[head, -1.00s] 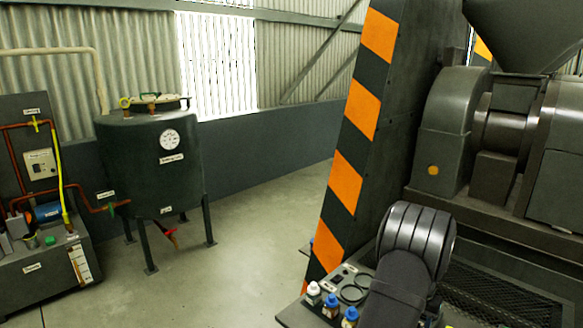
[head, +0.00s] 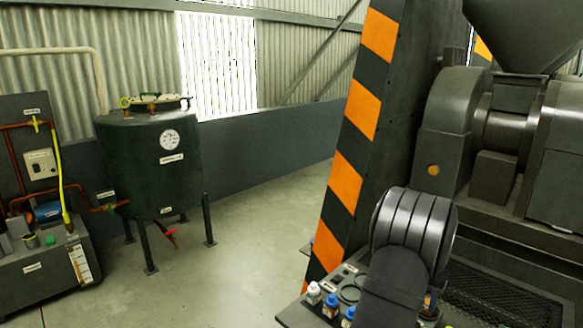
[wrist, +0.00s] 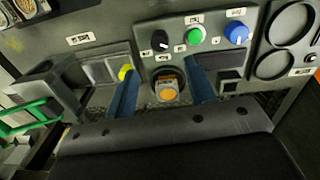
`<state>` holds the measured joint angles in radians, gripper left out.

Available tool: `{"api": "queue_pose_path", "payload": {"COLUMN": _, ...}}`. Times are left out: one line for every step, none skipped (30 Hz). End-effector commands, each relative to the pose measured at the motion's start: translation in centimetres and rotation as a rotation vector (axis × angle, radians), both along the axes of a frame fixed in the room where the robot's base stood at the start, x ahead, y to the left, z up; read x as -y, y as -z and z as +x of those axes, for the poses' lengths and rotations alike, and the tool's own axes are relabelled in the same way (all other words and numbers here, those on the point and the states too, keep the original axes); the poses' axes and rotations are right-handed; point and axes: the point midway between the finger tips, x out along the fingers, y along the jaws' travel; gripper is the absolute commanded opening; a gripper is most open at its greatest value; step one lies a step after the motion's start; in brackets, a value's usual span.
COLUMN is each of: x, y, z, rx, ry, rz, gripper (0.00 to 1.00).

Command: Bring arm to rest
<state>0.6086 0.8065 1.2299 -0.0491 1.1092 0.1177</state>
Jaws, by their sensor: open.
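My gripper (wrist: 163,90) shows in the wrist view as two blue fingers spread apart. It is open, with nothing held between the fingers. I cannot tell how far the fingers are from the panel. In the head view my arm stands at the lower right, in front of the machine, and it hides my gripper there.
The panel carries black, green and blue knobs (wrist: 236,33) and a yellow button (wrist: 127,72). A green handle (wrist: 30,120) is at left. A striped column (head: 352,150) rises behind; a dark tank (head: 150,160) stands across open floor.

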Motion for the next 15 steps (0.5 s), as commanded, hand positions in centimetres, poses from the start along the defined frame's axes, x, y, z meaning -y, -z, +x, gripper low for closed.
{"api": "queue_pose_path", "payload": {"x": 0.0, "y": -1.2, "z": 0.1, "rx": 0.004, "ry": 0.0, "rz": -0.002, "gripper": 0.5}}
{"api": "queue_pose_path", "payload": {"x": 0.0, "y": -1.7, "z": 0.1, "rx": 0.003, "ry": 0.0, "rz": -0.003, "gripper": 0.5}}
{"api": "queue_pose_path", "payload": {"x": -0.1, "y": -2.5, "z": 0.1, "rx": 0.002, "ry": 0.0, "rz": -0.002, "gripper": 0.5}}
{"api": "queue_pose_path", "payload": {"x": -0.1, "y": -3.1, "z": 0.1, "rx": 0.003, "ry": 0.0, "rz": -0.003, "gripper": 0.5}}
{"api": "queue_pose_path", "payload": {"x": -0.1, "y": -3.8, "z": 0.2, "rx": 0.003, "ry": 0.0, "rz": -0.003, "gripper": 0.5}}
{"api": "queue_pose_path", "payload": {"x": -0.1, "y": -4.6, "z": 0.2, "rx": 0.003, "ry": 0.0, "rz": -0.003, "gripper": 0.5}}
{"api": "queue_pose_path", "payload": {"x": -0.2, "y": -5.1, "z": 0.2, "rx": 0.003, "ry": 0.0, "rz": -0.003, "gripper": 0.5}}
{"api": "queue_pose_path", "payload": {"x": -0.2, "y": -5.7, "z": 0.2, "rx": 0.002, "ry": 0.0, "rz": -0.002, "gripper": 0.5}}
{"api": "queue_pose_path", "payload": {"x": -0.2, "y": -6.6, "z": 0.2, "rx": 0.003, "ry": 0.0, "rz": -0.003, "gripper": 0.5}}
{"api": "queue_pose_path", "payload": {"x": -0.2, "y": -7.2, "z": 0.2, "rx": 0.003, "ry": 0.0, "rz": -0.003, "gripper": 0.5}}
{"api": "queue_pose_path", "payload": {"x": -0.2, "y": -7.7, "z": 0.3, "rx": 0.004, "ry": 0.0, "rz": -0.003, "gripper": 0.5}}
{"api": "queue_pose_path", "payload": {"x": -0.3, "y": -8.5, "z": 0.3, "rx": 0.002, "ry": -0.001, "rz": -0.002, "gripper": 0.5}}
{"api": "queue_pose_path", "payload": {"x": -0.3, "y": -8.2, "z": 0.2, "rx": -0.002, "ry": -0.001, "rz": 0.001, "gripper": 0.5}}
{"api": "queue_pose_path", "payload": {"x": -0.3, "y": -7.1, "z": 0.1, "rx": -0.005, "ry": -0.001, "rz": 0.003, "gripper": 0.5}}
{"api": "queue_pose_path", "payload": {"x": -0.3, "y": -6.3, "z": 0.1, "rx": -0.004, "ry": -0.001, "rz": 0.003, "gripper": 0.5}}
